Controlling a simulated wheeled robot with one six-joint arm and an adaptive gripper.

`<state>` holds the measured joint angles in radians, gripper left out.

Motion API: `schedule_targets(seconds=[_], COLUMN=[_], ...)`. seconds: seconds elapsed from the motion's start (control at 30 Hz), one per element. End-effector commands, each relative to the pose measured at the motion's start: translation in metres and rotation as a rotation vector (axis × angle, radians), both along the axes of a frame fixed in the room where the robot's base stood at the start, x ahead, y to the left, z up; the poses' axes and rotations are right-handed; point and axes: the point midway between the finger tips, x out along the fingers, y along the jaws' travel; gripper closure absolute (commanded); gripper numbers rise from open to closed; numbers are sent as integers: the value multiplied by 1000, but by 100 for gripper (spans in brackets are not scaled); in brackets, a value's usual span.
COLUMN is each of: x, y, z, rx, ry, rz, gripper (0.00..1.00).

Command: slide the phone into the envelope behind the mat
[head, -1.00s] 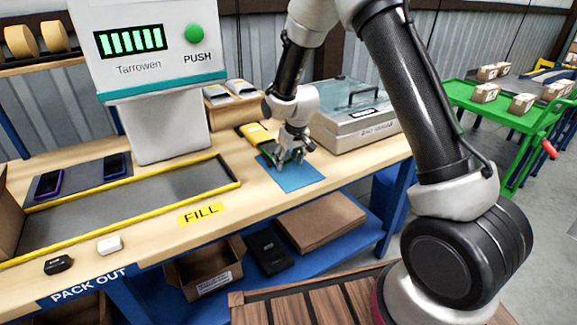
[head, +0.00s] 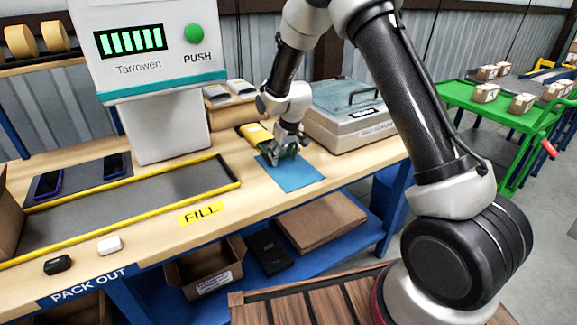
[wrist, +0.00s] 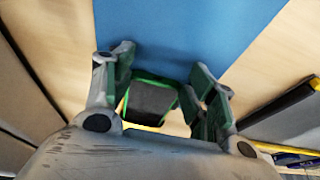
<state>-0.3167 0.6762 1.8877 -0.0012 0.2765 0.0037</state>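The dark phone with a green rim (wrist: 152,98) shows in the wrist view between the two fingers of my gripper (wrist: 165,85). The pads appear to press on its two long sides. In the head view my gripper (head: 284,150) is low over the back edge of the blue mat (head: 297,178). The yellow and black envelope (head: 254,133) lies behind the mat, partly hidden by my wrist. A yellow strip shows at the phone's far end in the wrist view; how far the phone is inside the envelope is hidden.
A grey case with a clear lid (head: 350,115) stands close to the right of the mat. A white machine (head: 150,80) and a yellow-edged tray (head: 130,200) are to the left. The front of the mat is clear.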

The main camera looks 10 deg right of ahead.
Motion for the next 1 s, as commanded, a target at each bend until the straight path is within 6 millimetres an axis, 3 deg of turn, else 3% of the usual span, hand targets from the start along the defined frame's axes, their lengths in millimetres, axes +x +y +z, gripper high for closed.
schedule_targets(seconds=[0.47,1.0], x=[25,13], y=[8,4], z=[-1,-1], rx=[0,-1], ry=[1,2], rz=[0,0], gripper=[46,46])
